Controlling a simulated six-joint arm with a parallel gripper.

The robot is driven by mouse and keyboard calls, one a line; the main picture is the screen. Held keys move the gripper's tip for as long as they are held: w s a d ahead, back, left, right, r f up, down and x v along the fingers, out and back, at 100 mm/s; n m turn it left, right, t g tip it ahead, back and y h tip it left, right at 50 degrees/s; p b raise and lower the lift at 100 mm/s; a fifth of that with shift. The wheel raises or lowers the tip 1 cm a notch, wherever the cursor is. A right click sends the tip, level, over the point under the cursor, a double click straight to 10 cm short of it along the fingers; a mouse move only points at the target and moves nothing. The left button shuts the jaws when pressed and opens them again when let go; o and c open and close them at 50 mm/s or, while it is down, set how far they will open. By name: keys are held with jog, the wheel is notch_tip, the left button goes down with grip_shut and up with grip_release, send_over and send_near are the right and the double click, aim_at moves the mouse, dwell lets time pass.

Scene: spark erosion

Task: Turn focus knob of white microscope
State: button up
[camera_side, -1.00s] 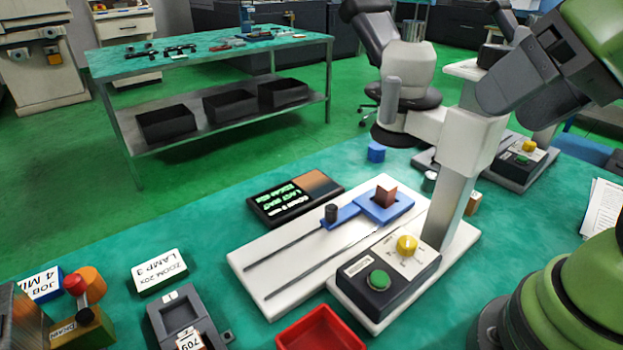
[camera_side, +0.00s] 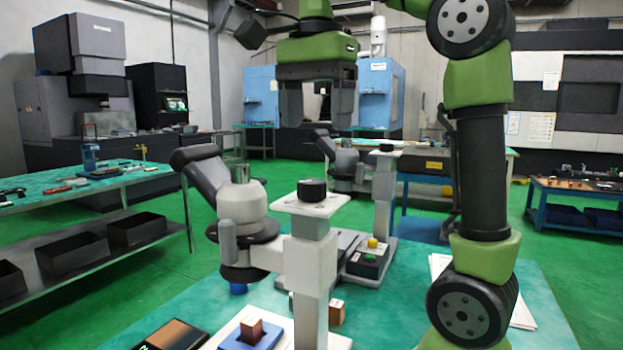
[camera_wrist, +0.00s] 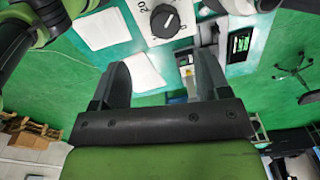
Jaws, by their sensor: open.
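The near white microscope (camera_side: 312,255) stands upright on the green bench, with a grey eyepiece head (camera_side: 200,160) at its left. A black round knob (camera_side: 312,190) sits on the white plate atop its column. In the wrist view a black knob (camera_wrist: 165,20) with a white pointer line lies on a marked white plate at the top, beyond my fingertips. My gripper (camera_side: 318,125) points down, open and empty, above the near microscope's knob in the side view and apart from it. It also shows in the wrist view (camera_wrist: 160,65). Its exact depth is hard to tell.
A second white microscope (camera_side: 380,195) with a black top knob (camera_side: 386,147) stands behind. A blue holder (camera_side: 252,340) carries a copper block (camera_side: 251,328) at the near microscope's foot. Papers (camera_side: 440,265) lie at right. A side table (camera_side: 90,190) stands at left.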

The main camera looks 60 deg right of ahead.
aim_at(312, 181)
jog(key=shift+w+d+r+m, duration=0.15)
jog(key=shift+w+d+m, duration=0.2)
jog(key=shift+m, duration=0.55)
jog(key=shift+a+f, duration=0.1)
jog(key=shift+f, duration=4.75)
jog(key=c, duration=0.9)
